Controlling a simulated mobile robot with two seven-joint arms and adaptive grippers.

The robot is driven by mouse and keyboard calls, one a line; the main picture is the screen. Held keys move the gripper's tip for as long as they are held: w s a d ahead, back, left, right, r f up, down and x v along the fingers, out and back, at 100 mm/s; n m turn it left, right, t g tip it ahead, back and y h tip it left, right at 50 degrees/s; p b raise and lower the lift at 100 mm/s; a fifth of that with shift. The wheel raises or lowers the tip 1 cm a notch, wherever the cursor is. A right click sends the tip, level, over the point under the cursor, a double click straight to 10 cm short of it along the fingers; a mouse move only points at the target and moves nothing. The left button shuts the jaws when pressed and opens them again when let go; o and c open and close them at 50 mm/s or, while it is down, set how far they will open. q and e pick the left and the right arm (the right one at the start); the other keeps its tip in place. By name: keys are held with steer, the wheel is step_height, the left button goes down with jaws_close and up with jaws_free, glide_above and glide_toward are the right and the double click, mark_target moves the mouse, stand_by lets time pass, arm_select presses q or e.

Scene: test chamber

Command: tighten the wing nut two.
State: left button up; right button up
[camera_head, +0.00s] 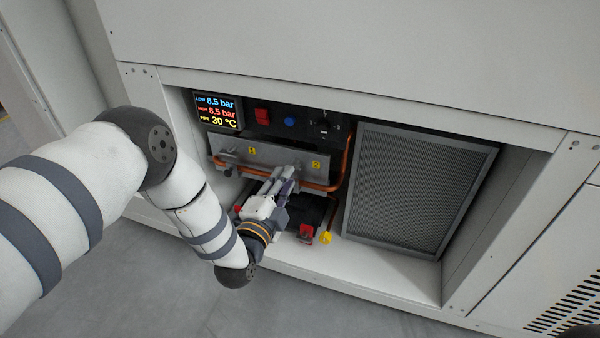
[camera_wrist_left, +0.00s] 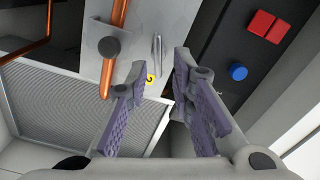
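Wing nut two appears as a thin grey metal piece (camera_wrist_left: 157,55) on the metal plate beside the yellow label 2 (camera_wrist_left: 149,79) in the left wrist view. My left gripper (camera_wrist_left: 160,64) is open, with its two purple-padded fingers apart on either side of the wing nut's line of sight; no contact shows. In the head view my left gripper (camera_head: 285,173) reaches the plate (camera_head: 235,153) just left of label 2 (camera_head: 316,165) and hides the wing nut there. A dark fastener (camera_head: 229,156) sits near label 1 (camera_head: 252,150). My right gripper is not in view.
A copper pipe (camera_head: 347,155) runs around the plate. A framed mesh filter (camera_head: 410,190) stands right. Red (camera_head: 306,234) and yellow (camera_head: 326,238) handles lie below.

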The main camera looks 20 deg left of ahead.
mark_target(294, 165)
arm_select(q)
steer(key=w, duration=0.2)
steer(key=w+b, duration=0.1)
steer(key=w, duration=0.2)
steer(key=shift+d+f, duration=0.1)
steer(key=shift+f, duration=0.1)
steer(key=shift+w+r, duration=0.1)
steer(key=shift+w, duration=0.15)
jaws_close()
